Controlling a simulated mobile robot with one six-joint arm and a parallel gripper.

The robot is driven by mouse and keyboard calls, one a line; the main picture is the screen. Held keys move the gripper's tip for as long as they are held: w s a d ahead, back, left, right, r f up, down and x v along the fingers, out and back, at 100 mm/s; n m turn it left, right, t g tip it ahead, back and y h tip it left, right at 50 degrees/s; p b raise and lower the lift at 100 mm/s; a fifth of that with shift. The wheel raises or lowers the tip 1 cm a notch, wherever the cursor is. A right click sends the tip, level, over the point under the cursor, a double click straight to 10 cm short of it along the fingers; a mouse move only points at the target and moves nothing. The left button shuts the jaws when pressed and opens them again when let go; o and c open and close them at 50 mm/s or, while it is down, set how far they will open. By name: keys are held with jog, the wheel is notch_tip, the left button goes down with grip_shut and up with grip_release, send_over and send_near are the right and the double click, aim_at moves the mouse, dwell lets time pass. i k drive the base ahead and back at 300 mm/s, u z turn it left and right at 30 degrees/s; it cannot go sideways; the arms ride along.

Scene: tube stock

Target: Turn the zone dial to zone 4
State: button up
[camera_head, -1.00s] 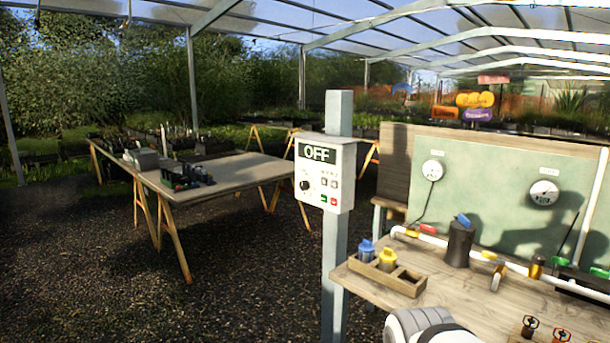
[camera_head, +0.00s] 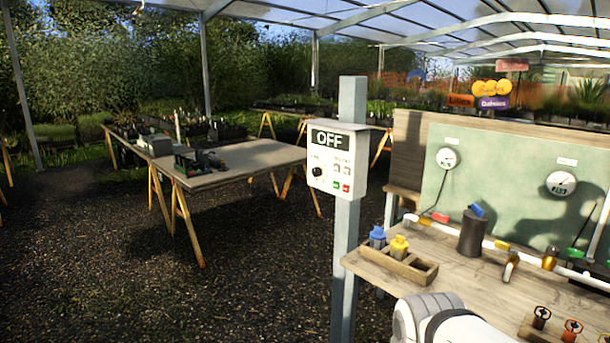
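A white control box (camera_head: 350,170) is mounted on a grey post (camera_head: 346,260). Its display (camera_head: 330,139) reads OFF. A small black dial (camera_head: 317,171) sits at the lower left of its face; its pointer setting is too small to read. Small buttons, including a green and a red one, are to the right of the dial. My white arm shows at the bottom edge, right of the post and well below the box. My gripper is not in view.
A wooden workbench (camera_head: 480,285) at right carries pipes, a dark cylinder (camera_head: 472,232), a wooden holder (camera_head: 428,272) with blue and yellow items, and valves. A table (camera_head: 240,158) with trays stands at left. Gravel floor (camera_head: 110,270) lies open in front of the post.

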aim_at(316, 172)
jog(key=u, duration=2.4)
jog(key=i, duration=1.65)
jog(key=z, duration=3.85)
jog(key=i, duration=0.65)
